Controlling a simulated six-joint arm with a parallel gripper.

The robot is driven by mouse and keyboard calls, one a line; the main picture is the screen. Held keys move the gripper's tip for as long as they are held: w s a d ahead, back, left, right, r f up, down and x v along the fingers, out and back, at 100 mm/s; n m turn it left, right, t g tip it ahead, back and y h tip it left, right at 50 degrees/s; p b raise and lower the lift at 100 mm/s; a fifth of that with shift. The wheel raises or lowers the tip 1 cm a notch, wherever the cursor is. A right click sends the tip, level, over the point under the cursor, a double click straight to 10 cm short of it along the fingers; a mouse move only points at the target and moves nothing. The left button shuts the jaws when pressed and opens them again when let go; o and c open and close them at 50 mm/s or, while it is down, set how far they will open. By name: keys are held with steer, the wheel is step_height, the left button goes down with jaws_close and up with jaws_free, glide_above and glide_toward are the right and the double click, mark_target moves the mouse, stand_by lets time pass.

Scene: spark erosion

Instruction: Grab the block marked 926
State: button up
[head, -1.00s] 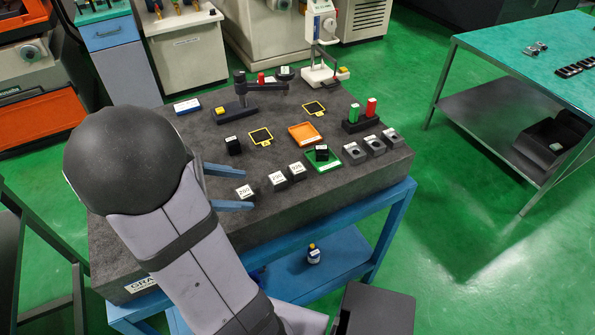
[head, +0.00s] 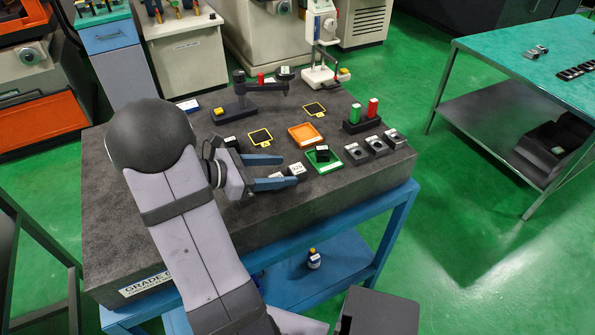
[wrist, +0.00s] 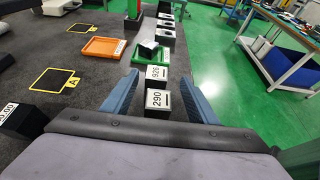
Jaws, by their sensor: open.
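The block marked 926 (wrist: 156,73) is dark with a white label. In the head view this block (head: 297,170) shows by my fingertips. A similar block marked 290 (wrist: 158,102) stands nearer to my wrist, between the two blue fingers. My gripper (head: 289,169) is open and low over the granite plate, its fingers pointing right along the block row. In the wrist view the fingers of my gripper (wrist: 159,76) lie either side of the row. I cannot tell whether they touch a block. The row's third block is hidden in the head view.
A green tray (head: 337,164) with a black block (head: 322,153) is just beyond 926. An orange tray (head: 315,138) and yellow-framed pads (head: 260,137) lie behind. Several grey notched blocks (head: 376,146) stand to the right. The granite plate's (head: 245,245) front is clear.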

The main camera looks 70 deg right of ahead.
mark_target(301, 167)
steer(key=shift+p+x, duration=0.85)
steer(key=shift+x, duration=1.7)
steer(key=shift+w+d, duration=0.15)
steer(key=shift+d, duration=0.05)
steer(key=shift+c, duration=0.3)
steer(key=shift+r, duration=0.1)
jaws_close()
step_height(301, 167, up, 10)
steer(key=b, duration=0.1)
